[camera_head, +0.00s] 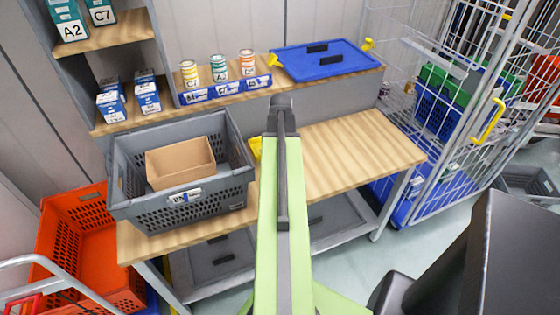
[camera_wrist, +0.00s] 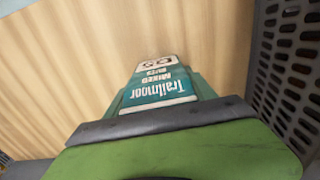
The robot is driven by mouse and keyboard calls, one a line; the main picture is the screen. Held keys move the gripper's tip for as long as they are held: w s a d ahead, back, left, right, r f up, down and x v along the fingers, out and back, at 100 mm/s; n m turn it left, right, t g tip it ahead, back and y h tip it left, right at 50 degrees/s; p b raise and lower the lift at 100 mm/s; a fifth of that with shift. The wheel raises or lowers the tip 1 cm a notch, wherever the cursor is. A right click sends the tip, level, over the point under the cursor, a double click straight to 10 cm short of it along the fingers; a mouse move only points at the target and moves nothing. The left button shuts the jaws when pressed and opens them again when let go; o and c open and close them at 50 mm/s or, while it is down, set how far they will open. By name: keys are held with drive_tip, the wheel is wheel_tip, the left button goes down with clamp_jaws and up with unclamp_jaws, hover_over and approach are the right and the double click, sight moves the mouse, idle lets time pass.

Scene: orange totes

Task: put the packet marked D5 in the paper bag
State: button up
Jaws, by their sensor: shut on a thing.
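In the wrist view my gripper (camera_wrist: 162,118) is shut on a teal packet (camera_wrist: 160,88). The packet reads "Trailmoor Mixed Nuts" upside down; its small white mark is too blurred to read surely. Wooden bench top shows beyond it. In the head view my arm hides the gripper and packet. A brown open-topped paper container, which looks like the paper bag (camera_head: 180,163), stands inside a grey crate (camera_head: 190,213) on the bench, left of my arm. I cannot see its bottom.
The bench top (camera_head: 358,152) is clear on the right. The crate's perforated wall also shows at right in the wrist view (camera_wrist: 290,75). Behind stand cans (camera_head: 218,68), blue-white boxes (camera_head: 112,105) and a blue lid (camera_head: 325,60). An orange tote (camera_head: 85,225) is at left, a wire cage (camera_head: 435,120) at right.

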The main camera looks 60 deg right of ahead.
drive_tip(key=s+d+r+p, duration=0.1)
drive_tip(key=s+r+p, duration=0.9)
drive_tip(key=s+r, duration=0.1)
drive_tip(key=shift+s+d+p, duration=0.3)
drive_tip(key=shift+d+p, duration=0.05)
